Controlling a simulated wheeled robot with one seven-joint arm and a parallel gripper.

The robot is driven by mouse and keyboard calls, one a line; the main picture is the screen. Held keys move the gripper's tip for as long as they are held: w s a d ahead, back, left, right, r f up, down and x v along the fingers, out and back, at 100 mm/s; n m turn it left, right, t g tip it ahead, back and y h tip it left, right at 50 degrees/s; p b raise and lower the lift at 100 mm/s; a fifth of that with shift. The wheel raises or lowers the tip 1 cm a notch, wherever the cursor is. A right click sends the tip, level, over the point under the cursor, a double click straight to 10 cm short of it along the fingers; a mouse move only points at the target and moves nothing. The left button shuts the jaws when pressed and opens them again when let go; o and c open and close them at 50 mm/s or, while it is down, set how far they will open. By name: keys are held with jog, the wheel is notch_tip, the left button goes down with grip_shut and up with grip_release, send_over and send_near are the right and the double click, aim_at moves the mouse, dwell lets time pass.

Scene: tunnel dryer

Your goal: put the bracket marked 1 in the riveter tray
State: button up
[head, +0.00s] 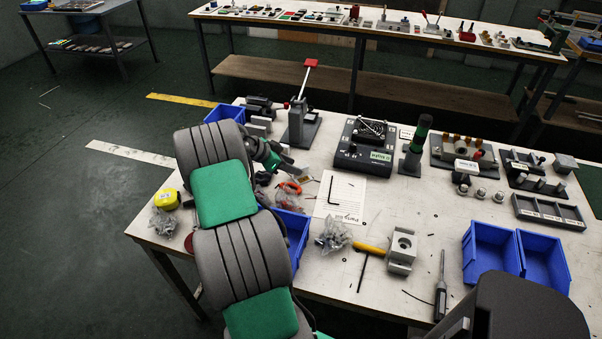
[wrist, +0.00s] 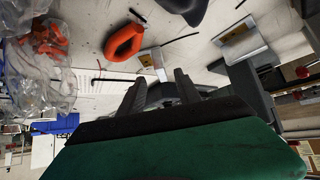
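My gripper (head: 285,166) is low over the left part of the table, left of the paper sheet. In the wrist view my gripper (wrist: 158,86) has its two dark fingers apart, with a gap between them. A pale piece with a brown-orange patch (wrist: 151,62) lies just beyond the fingertips, apparently untouched. A similar piece (wrist: 240,42) lies further right. I cannot read a 1 on either or tell whether either is the bracket. A grey lever press (head: 300,125) stands behind my gripper. I cannot tell which tray is the riveter's.
An orange loop handle (wrist: 125,42) and clear bags (wrist: 42,75) lie close by. Blue bins (head: 224,112) stand behind and in front (head: 296,232) of my gripper. A black box (head: 363,150) and a grey compartment tray (head: 548,212) are to the right. Bare tabletop (head: 405,215) shows right of centre.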

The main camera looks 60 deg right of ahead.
aim_at(300, 167)
jog(key=x, duration=0.2)
jog(key=p+x, duration=0.1)
jog(key=x, duration=0.1)
jog(key=shift+s+d, duration=0.25)
jog(key=shift+d, duration=0.2)
grip_shut()
